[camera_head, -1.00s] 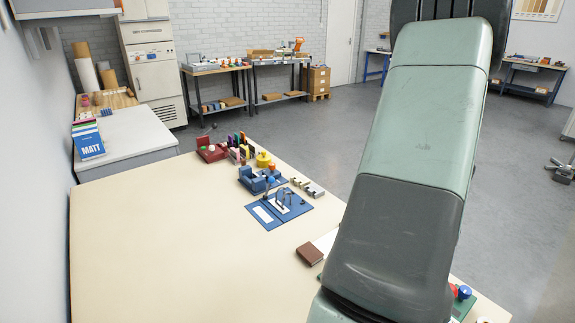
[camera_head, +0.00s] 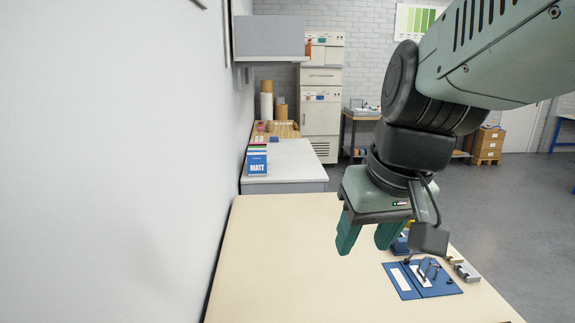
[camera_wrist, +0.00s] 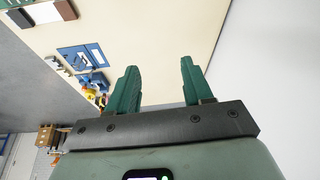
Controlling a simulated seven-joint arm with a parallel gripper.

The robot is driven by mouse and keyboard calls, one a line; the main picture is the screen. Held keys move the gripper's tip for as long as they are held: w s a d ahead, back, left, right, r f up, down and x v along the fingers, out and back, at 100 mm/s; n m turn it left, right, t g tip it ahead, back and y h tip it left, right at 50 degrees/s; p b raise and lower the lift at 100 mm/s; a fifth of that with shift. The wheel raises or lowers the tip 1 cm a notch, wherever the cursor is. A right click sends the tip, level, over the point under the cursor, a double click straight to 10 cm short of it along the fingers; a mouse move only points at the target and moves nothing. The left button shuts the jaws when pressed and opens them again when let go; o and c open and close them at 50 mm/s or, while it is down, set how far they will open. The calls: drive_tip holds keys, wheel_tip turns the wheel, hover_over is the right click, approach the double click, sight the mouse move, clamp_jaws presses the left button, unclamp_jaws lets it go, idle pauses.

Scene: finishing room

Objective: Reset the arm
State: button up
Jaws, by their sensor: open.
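My gripper (camera_head: 367,236) hangs above the cream table (camera_head: 290,255) in the head view, its two green fingers apart with nothing between them. In the wrist view my gripper (camera_wrist: 158,82) also shows open and empty. The fingers point down toward the table in the head view. A blue board with a small fixture (camera_head: 425,277) lies on the table to the right of and below the fingers. It also shows in the wrist view (camera_wrist: 82,58). My forearm and wrist fill the upper right of the head view.
A grey cabinet (camera_head: 295,163) with a blue MATT book (camera_head: 257,164) stands beyond the table. A wall (camera_head: 130,160) runs along the left. Small metal blocks (camera_head: 465,271) lie near the table's right edge. The table's left and middle are clear.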

drive_tip(key=s+a+r+m+t+h, duration=0.1)
drive_tip(key=s+a+r+t, duration=0.1)
drive_tip(key=s, duration=0.6)
drive_tip(key=shift+s, duration=0.15)
drive_tip(key=shift+o, duration=0.4)
